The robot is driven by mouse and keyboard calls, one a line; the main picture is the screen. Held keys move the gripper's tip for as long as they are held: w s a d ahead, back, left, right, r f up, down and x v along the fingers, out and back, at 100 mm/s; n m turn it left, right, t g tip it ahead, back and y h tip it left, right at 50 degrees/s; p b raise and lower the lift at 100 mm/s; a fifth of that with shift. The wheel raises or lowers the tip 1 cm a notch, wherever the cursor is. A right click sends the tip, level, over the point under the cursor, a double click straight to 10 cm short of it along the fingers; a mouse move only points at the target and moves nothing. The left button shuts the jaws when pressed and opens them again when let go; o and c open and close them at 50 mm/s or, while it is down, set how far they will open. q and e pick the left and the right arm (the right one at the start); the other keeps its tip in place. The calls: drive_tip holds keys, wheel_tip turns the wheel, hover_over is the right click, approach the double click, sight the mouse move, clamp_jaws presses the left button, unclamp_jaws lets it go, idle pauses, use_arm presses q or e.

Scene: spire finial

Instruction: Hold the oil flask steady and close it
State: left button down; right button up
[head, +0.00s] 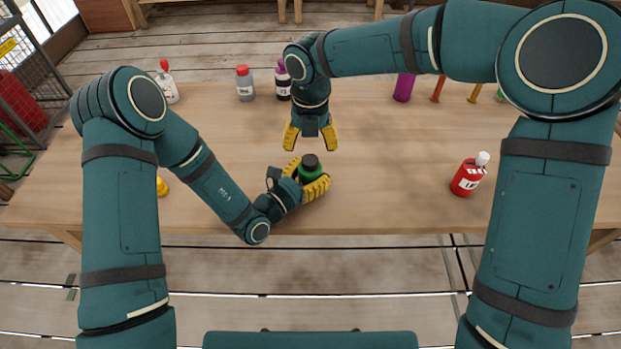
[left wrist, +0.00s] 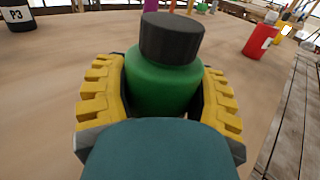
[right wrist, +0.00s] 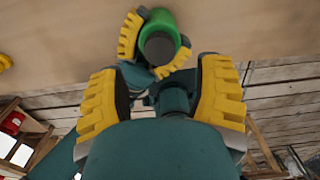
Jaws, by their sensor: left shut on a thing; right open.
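The oil flask is a green bottle (head: 311,174) with a dark cap (head: 310,160) on its top, near the table's front edge. It also shows upright in the left wrist view (left wrist: 163,85), the dark cap (left wrist: 171,38) sitting on its neck. I cannot tell how tight the cap is. My left gripper (head: 306,179) is shut on the green flask's body, a yellow finger on each side. My right gripper (head: 311,143) is open and empty, pointing down just above and behind the flask. In the right wrist view the cap (right wrist: 159,47) lies beyond its open fingers.
On the wooden table (head: 390,150), a red bottle with a white cap (head: 468,174) stands to the right. A grey bottle with a red cap (head: 245,84), a dark bottle (head: 282,82) and a purple cylinder (head: 403,88) stand at the back.

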sight(310, 160)
drive_tip(key=shift+f, duration=2.95)
clamp_jaws()
